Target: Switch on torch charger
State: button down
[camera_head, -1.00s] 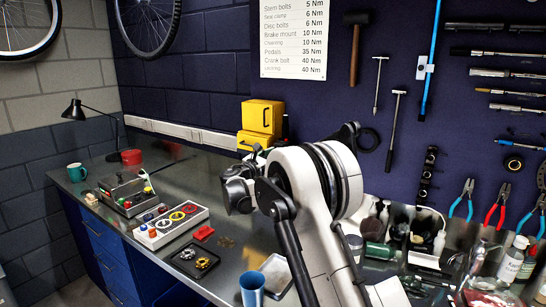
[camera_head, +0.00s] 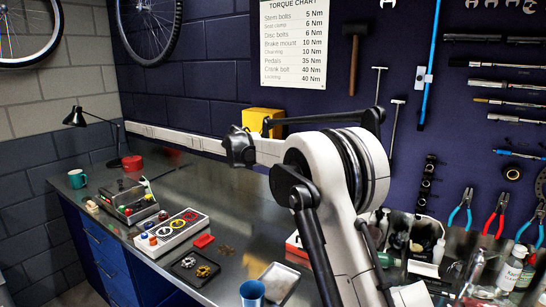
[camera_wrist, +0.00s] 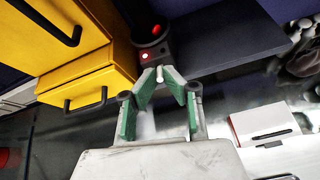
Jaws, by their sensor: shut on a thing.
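In the wrist view the torch charger (camera_wrist: 144,57) is a small dark block with a lit red spot on its face, at top centre. A black torch-like cylinder with a red ring (camera_wrist: 156,30) stands in or just behind it. A small pale lever (camera_wrist: 160,74) sticks out below the charger's face. My gripper (camera_wrist: 160,76), with green inner pads, has its tips closed together on this lever. In the head view my own arm covers this spot, and the gripper and charger are hidden.
Yellow cases (camera_wrist: 90,60) with black handles stand close on the left of my gripper. A dark blue slab-like surface (camera_wrist: 225,40) lies to the right. A white box (camera_wrist: 265,124) is at lower right. In the head view, trays of parts (camera_head: 172,232) lie on the bench (camera_head: 228,212).

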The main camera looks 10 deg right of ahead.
dwell(0.4)
jog(key=c, duration=1.9)
grip_release()
jog(key=shift+o, duration=0.2)
jog(key=v, duration=1.2)
jog(key=shift+r, duration=0.15)
